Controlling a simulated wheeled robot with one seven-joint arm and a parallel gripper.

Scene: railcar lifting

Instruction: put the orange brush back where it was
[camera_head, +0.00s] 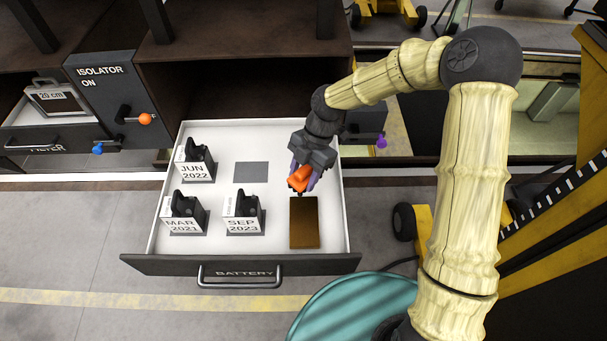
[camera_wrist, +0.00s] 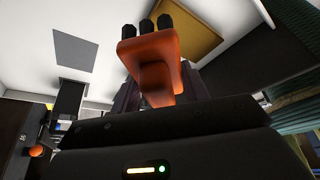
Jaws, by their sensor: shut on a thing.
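The orange brush (camera_head: 301,177) is held between the fingers of my gripper (camera_head: 304,183), above the right side of the open white battery drawer (camera_head: 215,137). In the wrist view the brush (camera_wrist: 152,60) shows its orange handle close up, with dark bristle tufts at its far end. My gripper (camera_wrist: 155,95) is shut on it. A flat brown-gold pad (camera_head: 304,223) lies in the drawer's front right, just below and in front of the brush; it also shows in the wrist view (camera_wrist: 188,25). The brush appears apart from the pad.
Batteries labelled JUN 2022 (camera_head: 195,164), MAR 2021 (camera_head: 184,213) and SEP 2023 (camera_head: 243,212) stand in the drawer. A bare grey square (camera_head: 251,172) lies left of my gripper. An isolator box (camera_head: 112,95) with an orange-knobbed lever stands at left. A teal round object (camera_head: 355,308) is in front.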

